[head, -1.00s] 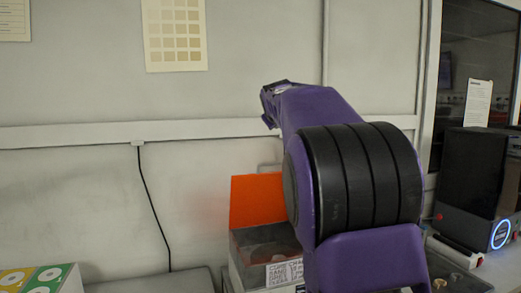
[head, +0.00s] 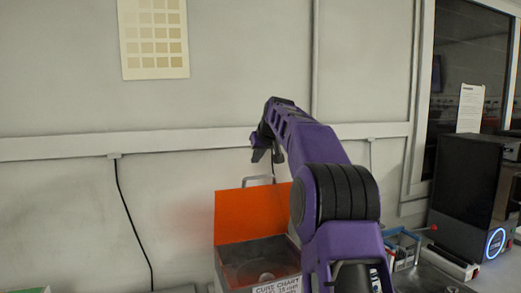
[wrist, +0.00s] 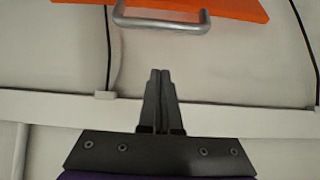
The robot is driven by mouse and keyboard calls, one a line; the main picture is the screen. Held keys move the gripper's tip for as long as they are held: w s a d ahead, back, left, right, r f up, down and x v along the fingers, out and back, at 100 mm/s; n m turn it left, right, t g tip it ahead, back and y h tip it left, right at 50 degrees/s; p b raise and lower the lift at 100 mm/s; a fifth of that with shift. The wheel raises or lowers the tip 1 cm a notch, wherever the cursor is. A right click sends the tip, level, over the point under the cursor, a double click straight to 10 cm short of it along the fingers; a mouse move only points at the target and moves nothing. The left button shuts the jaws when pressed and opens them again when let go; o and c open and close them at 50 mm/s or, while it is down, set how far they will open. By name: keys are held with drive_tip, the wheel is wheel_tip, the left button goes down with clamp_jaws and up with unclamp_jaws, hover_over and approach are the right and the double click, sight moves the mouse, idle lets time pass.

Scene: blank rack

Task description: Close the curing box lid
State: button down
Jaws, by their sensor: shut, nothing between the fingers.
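The curing box (head: 228,272) stands in front of the wall in the head view, its top open. Its orange lid (head: 240,217) stands raised at the back, and a silver handle (head: 258,179) shows at the lid's top edge. My gripper (head: 264,158) hangs above the lid, near the handle. In the wrist view the lid (wrist: 215,8) and its handle (wrist: 160,24) are at the top. My gripper's fingers (wrist: 160,72) are together and empty, with a visible gap in the picture between fingertips and handle. My arm hides the box's right side.
A black machine (head: 465,190) with a lit blue ring stands at the right. A blue-edged tray (head: 402,250) is right of my arm. A dark cable (head: 130,215) hangs on the wall at left. The wall behind carries a horizontal rail (head: 60,147).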

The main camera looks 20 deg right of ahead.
drive_tip(key=shift+s+f+b, duration=0.25)
drive_tip(key=shift+f+b, duration=0.5)
drive_tip(key=shift+f, duration=0.5)
drive_tip(key=shift+s+f+b, duration=0.3)
drive_tip(key=shift+s+f, duration=0.1)
drive_tip(key=shift+s, duration=0.3)
drive_tip(key=shift+f, duration=0.1)
